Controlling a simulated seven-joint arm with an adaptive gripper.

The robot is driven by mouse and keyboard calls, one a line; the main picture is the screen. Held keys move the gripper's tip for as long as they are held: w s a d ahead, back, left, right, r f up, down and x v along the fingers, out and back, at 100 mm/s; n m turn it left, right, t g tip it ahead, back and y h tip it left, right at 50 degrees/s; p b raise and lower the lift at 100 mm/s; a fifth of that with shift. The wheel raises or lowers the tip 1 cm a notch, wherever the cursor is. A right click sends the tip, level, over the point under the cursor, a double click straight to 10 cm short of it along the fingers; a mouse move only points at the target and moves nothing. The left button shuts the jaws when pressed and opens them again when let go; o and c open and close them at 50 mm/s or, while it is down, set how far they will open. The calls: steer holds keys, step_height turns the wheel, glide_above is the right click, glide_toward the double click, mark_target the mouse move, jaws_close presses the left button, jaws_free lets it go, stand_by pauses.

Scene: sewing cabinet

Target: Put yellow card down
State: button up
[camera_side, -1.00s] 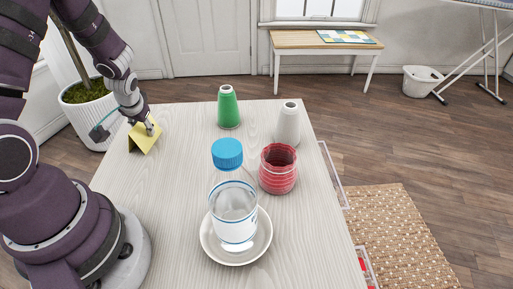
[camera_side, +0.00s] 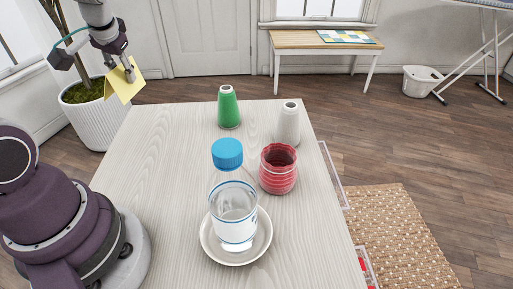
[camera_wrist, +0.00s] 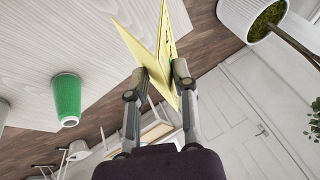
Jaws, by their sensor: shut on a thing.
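The yellow card (camera_side: 124,83) is a folded, tent-like card. My gripper (camera_side: 128,70) is shut on it and holds it in the air above the far left corner of the table, in the side view. In the wrist view the yellow card (camera_wrist: 150,42) stands out between the two fingertips of my gripper (camera_wrist: 159,74), with its fold open and dark marks on one inner face. The pale wooden table (camera_side: 150,150) has a bare area on its left side.
A green cone spool (camera_side: 228,108), a white cone spool (camera_side: 288,125) and a red jar (camera_side: 278,170) stand on the right half. A potted plant (camera_side: 95,115) stands beyond the table's left edge.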

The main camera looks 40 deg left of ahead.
steer(key=shift+r, duration=0.85)
steer(key=w+d+m+t+h, duration=0.1)
steer(key=w+d+m+h, duration=0.1)
steer(key=w+d+m, duration=0.45)
steer(key=w+d+m+t+h, duration=0.1)
steer(key=d+m+h, duration=0.15)
steer(key=d, duration=0.65)
steer(key=w+d+m+t+h, duration=0.1)
steer(key=w+d+m+h, duration=0.15)
steer(key=d+m, duration=0.4)
steer(key=s+d+m+g+h, duration=0.1)
steer(key=s+d+m, duration=0.3)
steer(key=d, duration=0.5)
steer(key=s+d+m+g+h, duration=0.1)
steer(key=s+d+m, duration=0.3)
steer(key=d, duration=0.4)
steer(key=s+d+m+g+h, duration=0.1)
steer(key=s+d+m, duration=0.3)
steer(key=d, duration=0.5)
steer(key=shift+d+m+g, duration=0.35)
steer(key=shift+m+g, duration=0.2)
steer(key=shift+g, duration=0.35)
step_height(320, 180, down, 15)
steer(key=shift+w+a+f, duration=0.1)
steer(key=shift+w, duration=0.05)
steer(key=o, duration=0.8)
steer(key=shift+f, duration=0.1)
steer(key=shift+o, duration=0.2)
